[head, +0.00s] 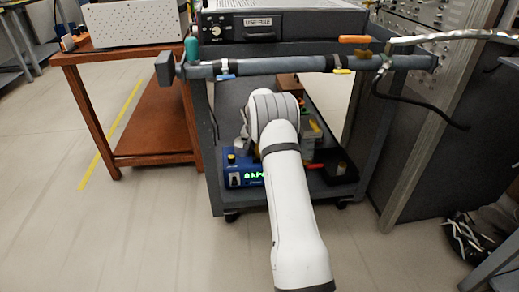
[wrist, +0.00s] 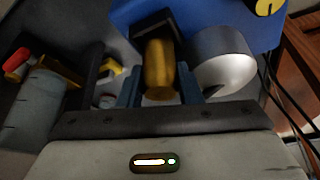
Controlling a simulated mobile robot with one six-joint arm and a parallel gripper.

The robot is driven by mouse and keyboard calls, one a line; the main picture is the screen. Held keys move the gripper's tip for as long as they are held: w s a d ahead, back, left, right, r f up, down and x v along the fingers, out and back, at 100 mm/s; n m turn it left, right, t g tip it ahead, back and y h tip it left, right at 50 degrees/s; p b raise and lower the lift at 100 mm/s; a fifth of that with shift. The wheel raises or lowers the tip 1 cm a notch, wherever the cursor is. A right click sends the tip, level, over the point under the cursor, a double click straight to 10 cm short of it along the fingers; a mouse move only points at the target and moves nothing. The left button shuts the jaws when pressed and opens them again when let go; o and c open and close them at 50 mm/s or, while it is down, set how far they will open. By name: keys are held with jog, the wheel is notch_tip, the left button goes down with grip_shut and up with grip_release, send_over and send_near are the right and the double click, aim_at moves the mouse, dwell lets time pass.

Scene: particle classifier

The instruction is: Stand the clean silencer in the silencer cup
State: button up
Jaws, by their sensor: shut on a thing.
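In the wrist view, my gripper (wrist: 159,84) is shut on a brass-coloured cylinder, which I take to be the clean silencer (wrist: 160,66). The silencer sits between the two blue-grey fingers, with a dark part at its far end. A round silver metal vessel (wrist: 224,68), perhaps the silencer cup, is just right of the right finger, in front of a blue instrument (wrist: 200,14). I cannot tell whether the silencer touches anything else.
A grey bar (head: 290,65) crosses above my arm. A red-and-yellow item (wrist: 18,62) and a grey cylinder (wrist: 38,108) are at left in the wrist view. A wooden table (head: 125,110) stands left.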

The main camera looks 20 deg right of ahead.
jog(key=shift+f, duration=0.1)
jog(key=o, duration=1)
